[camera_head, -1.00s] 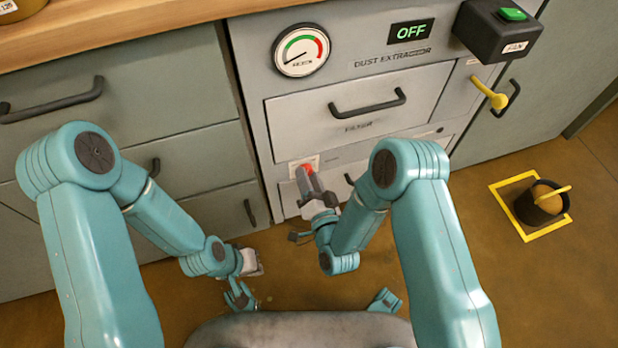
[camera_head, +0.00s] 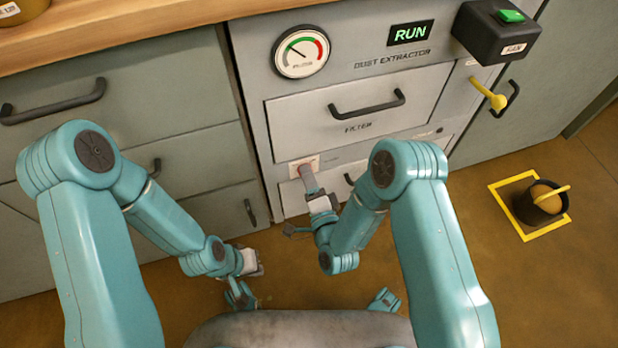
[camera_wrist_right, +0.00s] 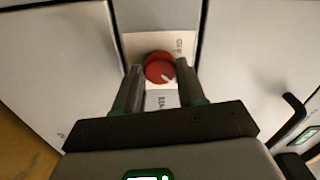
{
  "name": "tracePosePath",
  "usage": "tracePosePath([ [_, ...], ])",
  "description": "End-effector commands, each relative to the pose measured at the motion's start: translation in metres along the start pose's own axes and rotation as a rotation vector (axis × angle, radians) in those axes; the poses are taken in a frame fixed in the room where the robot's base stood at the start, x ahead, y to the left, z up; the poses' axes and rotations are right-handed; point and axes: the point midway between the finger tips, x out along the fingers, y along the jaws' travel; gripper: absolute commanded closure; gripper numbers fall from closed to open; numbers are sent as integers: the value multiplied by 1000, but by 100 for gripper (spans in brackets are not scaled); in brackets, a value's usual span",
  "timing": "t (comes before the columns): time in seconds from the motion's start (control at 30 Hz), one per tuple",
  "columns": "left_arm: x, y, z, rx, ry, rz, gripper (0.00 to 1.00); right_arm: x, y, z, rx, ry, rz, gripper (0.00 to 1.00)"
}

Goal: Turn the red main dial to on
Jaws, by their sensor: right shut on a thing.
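The red main dial (camera_wrist_right: 158,68) sits on a pale plate low on the grey dust extractor. In the wrist view its white pointer mark points to the lower right. My right gripper (camera_head: 308,180) is shut on the dial, with one finger on each side of it. In the head view the fingers mostly hide the dial. The extractor's display (camera_head: 410,33) reads RUN in green. My left gripper (camera_head: 254,263) hangs low over the floor, away from the panel; its jaws are too small to read.
The filter drawer (camera_head: 350,108) with a black handle is above the dial. A round gauge (camera_head: 300,51), a black box with a green button (camera_head: 511,16) and a yellow lever (camera_head: 488,93) are higher up. A dark pot (camera_head: 541,205) stands in a yellow floor square at right.

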Motion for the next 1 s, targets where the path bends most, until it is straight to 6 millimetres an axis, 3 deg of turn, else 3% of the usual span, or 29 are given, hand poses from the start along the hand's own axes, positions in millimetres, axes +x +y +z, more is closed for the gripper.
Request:
tracePosePath([
  [0.4,0,0,0,0,0,0,100,2,-2,-2,7,5,-9,91],
  [0.43,0,0,0,0,0,0,100,2,-2,-2,7,5,-9,57],
  [0.5,0,0,0,0,0,0,100,2,-2,-1,7,4,-8,34],
  [1.0,1,0,0,0,2,0,100,2,0,-1,7,1,-2,34],
])
